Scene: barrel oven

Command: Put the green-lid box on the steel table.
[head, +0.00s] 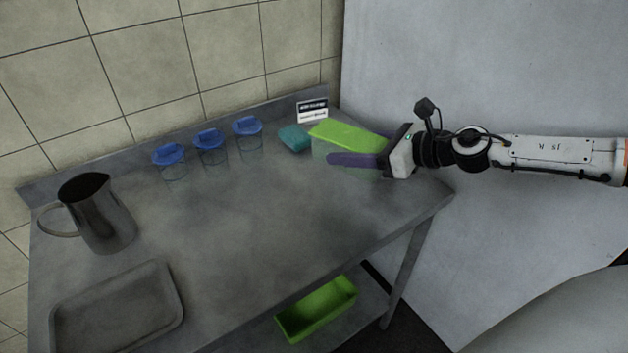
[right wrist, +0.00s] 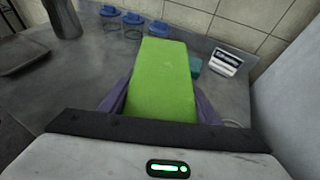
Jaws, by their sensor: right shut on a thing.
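The green-lid box (head: 349,138) is a long clear box with a bright green lid, at the back right of the steel table (head: 240,220). My right gripper (head: 352,160) comes in from the right and is shut on the box, with a purple finger along each long side. In the right wrist view the green-lid box (right wrist: 163,85) lies between the purple fingers, its lid facing up. The box is at or just above the tabletop; I cannot tell whether its base touches. My left gripper is not in view.
Several things stand on the table: blue-lidded clear jars (head: 210,145), a steel pitcher (head: 97,213), a shallow metal tray (head: 118,308), a teal block (head: 295,138) and a small sign (head: 312,110). A green bin (head: 317,308) sits on the lower shelf. The table's middle is clear.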

